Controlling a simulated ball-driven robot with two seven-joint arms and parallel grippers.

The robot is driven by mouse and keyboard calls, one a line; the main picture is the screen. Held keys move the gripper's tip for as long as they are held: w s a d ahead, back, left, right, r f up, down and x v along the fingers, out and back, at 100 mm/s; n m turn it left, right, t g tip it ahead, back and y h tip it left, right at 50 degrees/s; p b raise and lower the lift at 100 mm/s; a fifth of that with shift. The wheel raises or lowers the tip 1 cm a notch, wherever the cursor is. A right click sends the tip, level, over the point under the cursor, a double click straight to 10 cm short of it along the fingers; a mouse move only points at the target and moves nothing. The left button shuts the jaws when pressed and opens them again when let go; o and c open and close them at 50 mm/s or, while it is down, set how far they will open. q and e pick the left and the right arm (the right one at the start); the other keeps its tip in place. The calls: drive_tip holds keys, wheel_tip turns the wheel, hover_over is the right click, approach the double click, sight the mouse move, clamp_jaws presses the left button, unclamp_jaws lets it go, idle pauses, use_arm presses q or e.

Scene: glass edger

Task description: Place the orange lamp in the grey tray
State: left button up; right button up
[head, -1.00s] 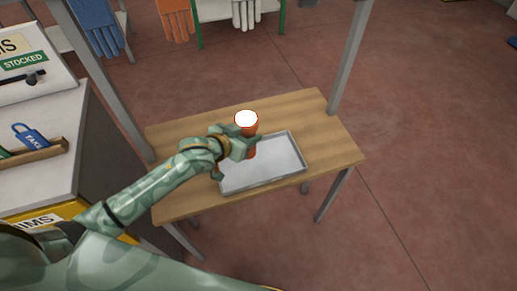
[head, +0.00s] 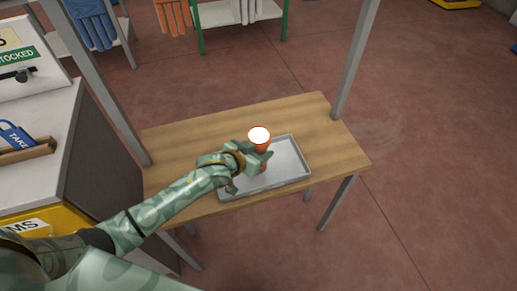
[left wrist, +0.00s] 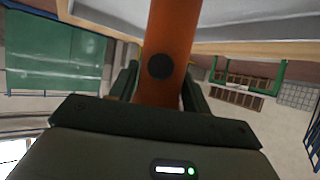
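The orange lamp (head: 263,148) has a bright white round top and is upright. My left gripper (head: 260,155) holds it over the grey tray (head: 290,173). In the left wrist view the lamp's orange body (left wrist: 168,50), with a dark round spot, stands between the two fingers of my left gripper (left wrist: 160,85), which close on it from both sides. The grey tray is a shallow rectangle on the wooden table. Whether the lamp's base touches the tray floor is hidden by the hand. My right gripper is not in view.
The wooden table (head: 200,134) is bare around the tray. Grey posts (head: 354,65) rise at its far corners. A white counter (head: 38,150) with a blue padlock-shaped tag (head: 18,135) stands at left. A rack with gloves (head: 172,15) is behind.

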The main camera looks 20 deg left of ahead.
use_arm(q)
drive_tip(key=shift+o, duration=1.3)
drive_tip(key=shift+r, duration=0.1)
drive_tip(key=shift+s+a+r, duration=0.1)
drive_tip(key=shift+s+r, duration=0.05)
drive_tip(key=shift+r, duration=0.05)
drive_tip(key=p+v, duration=0.4)
drive_tip(key=v, duration=0.7)
drive_tip(key=shift+s, duration=0.25)
drive_tip(key=shift+a+r, duration=0.1)
